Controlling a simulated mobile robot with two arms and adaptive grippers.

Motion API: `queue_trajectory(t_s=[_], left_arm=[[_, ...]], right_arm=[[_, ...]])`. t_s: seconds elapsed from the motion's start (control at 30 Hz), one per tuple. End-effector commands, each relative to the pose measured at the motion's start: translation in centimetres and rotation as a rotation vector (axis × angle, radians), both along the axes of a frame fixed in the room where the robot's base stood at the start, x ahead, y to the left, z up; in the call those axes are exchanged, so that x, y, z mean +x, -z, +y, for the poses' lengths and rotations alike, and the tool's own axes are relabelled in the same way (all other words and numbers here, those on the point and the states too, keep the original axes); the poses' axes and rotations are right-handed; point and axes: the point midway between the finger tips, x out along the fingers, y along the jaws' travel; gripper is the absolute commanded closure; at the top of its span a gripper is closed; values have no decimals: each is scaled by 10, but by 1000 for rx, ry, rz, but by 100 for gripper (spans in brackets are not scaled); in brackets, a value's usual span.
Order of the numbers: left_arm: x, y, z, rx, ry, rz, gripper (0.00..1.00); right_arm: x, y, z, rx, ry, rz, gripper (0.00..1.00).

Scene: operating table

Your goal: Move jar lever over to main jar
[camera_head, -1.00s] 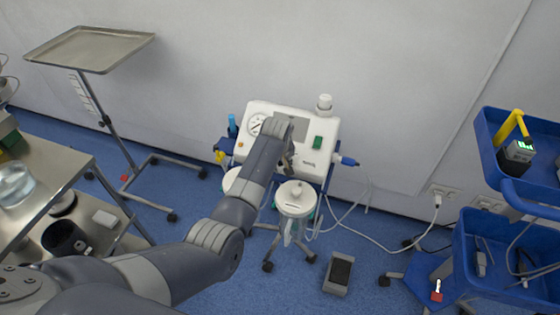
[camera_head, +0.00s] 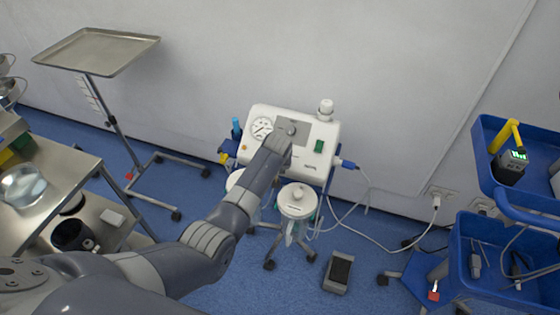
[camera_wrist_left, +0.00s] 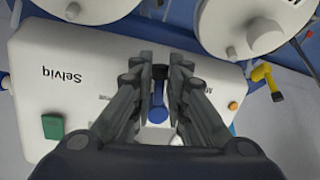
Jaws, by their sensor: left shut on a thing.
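The white suction unit (camera_head: 315,150) stands against the wall with a gauge (camera_head: 262,127), a green switch (camera_head: 319,146) and a grey panel. Two white-lidded jars, a right one (camera_head: 297,200) and a left one (camera_head: 234,178) partly behind my arm, stand at its front. In the left wrist view the unit (camera_wrist_left: 75,85) appears upside down, with the jar lids (camera_wrist_left: 90,8) and (camera_wrist_left: 235,20) at the top. The head view hides the fingers. My right gripper is not in view.
A foot pedal (camera_head: 338,272) lies on the floor right of the jars. A blue cart (camera_head: 480,265) stands at right. A tray stand (camera_head: 95,50) and a steel table (camera_head: 60,185) are at left.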

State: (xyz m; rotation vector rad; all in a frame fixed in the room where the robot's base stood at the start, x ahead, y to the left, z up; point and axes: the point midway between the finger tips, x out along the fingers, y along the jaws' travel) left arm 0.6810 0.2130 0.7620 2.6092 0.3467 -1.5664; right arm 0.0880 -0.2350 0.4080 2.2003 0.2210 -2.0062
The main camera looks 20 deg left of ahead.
Motion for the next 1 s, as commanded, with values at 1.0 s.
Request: queue_trajectory(t_s=[1.0], left_arm=[[4, -3, 35, 455, 631, -16, 100]], right_arm=[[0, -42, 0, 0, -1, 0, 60]])
